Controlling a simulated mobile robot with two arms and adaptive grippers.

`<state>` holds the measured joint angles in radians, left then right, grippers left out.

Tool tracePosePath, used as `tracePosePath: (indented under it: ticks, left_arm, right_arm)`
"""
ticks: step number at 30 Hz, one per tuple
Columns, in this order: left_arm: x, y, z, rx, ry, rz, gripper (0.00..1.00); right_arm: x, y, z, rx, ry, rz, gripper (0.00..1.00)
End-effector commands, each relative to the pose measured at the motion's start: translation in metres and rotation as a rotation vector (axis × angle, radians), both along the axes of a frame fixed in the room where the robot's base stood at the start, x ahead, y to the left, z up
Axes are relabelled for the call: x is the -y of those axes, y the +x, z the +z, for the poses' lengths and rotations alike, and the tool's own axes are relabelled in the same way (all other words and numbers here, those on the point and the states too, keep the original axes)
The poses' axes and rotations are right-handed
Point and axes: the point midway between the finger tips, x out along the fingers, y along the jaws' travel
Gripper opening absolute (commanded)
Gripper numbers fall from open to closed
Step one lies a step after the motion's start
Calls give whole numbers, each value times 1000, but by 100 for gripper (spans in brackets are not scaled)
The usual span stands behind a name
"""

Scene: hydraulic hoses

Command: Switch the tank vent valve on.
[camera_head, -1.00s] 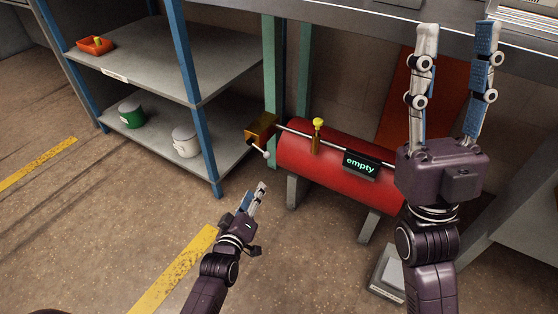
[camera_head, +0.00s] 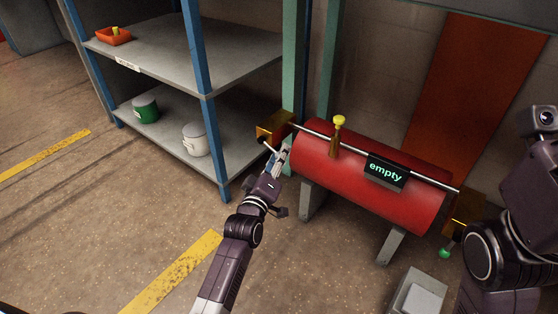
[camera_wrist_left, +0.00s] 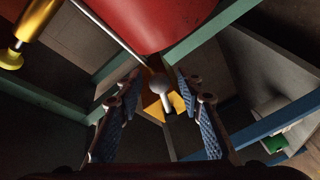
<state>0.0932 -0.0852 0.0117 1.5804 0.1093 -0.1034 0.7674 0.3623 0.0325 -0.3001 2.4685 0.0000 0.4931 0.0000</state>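A red tank (camera_head: 350,180) has an "empty" display (camera_head: 386,171) and a brass fitting with a yellow top (camera_head: 338,128). A brass valve box (camera_head: 275,125) with a pale-knobbed lever is at its left end. Another brass box (camera_head: 464,212) with a green knob (camera_head: 445,252) is at its right end. No label shows which is the vent valve. My left gripper (camera_head: 284,155) is beside the left box. In the left wrist view its fingers (camera_wrist_left: 162,108) are spread, with the pale knob (camera_wrist_left: 161,83) seen between them; contact cannot be told. My right gripper's fingers are out of view.
A grey shelf unit (camera_head: 150,72) with blue posts stands left of the tank, holding an orange tray (camera_head: 114,36), a green pot (camera_head: 145,108) and a white pot (camera_head: 195,139). Green posts rise behind the left box. A grey box (camera_head: 416,293) is on the floor.

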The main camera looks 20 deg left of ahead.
Motion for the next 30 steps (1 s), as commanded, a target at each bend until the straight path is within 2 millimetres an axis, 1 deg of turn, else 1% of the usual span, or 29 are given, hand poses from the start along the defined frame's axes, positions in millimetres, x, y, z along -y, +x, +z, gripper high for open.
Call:
tracePosePath:
  ticks: [3,10,11,18,20,30]
  left_arm:
    - [0,5,0,1,0,1,35]
    - [0,5,1,0,0,0,35]
    - [0,5,0,0,0,0,32]
    - [0,5,0,0,0,0,6]
    - [0,5,0,0,0,0,0]
    - [0,5,1,-1,-3,0,0]
  right_arm:
    - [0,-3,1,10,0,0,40]
    - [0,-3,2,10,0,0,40]
    - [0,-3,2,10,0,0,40]
    - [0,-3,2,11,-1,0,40]
    - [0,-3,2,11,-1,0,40]
    - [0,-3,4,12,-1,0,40]
